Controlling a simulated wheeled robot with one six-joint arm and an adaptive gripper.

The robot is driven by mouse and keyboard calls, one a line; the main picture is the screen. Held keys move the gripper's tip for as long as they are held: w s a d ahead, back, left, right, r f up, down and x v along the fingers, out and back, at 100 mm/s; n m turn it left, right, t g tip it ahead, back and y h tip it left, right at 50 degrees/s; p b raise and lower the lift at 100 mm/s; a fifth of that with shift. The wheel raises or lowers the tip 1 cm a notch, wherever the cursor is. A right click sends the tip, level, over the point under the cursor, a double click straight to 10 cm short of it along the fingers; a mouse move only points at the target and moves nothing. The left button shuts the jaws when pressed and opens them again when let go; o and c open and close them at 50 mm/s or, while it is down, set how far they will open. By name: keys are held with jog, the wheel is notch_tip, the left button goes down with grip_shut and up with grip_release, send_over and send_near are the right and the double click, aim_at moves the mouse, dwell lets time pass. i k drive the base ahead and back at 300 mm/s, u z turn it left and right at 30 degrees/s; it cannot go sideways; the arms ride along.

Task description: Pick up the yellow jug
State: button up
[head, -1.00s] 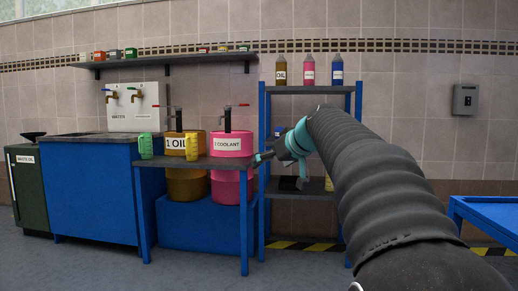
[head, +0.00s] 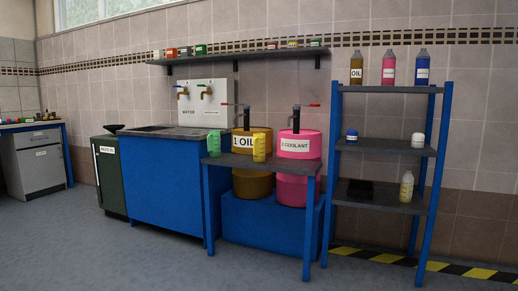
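A yellow jug (head: 259,148) stands upright on the small dark-topped blue table (head: 235,160), in front of the yellow-brown drum (head: 239,136) labelled 1 OIL. A green jug (head: 213,144) stands on the same table, to its left, a little apart. My gripper is not in view now, and nothing of my arm shows.
The pink coolant drum (head: 301,144) is to the right. Farther right, a blue shelf rack (head: 345,113) holds several bottles, including a pale yellow one (head: 406,187) low down. The blue sink cabinet (head: 160,185) is to the left. Open floor (head: 130,258) lies in front.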

aim_at(259, 138)
jog(key=z, duration=0.2)
jog(key=i, duration=2.9)
jog(key=z, duration=0.05)
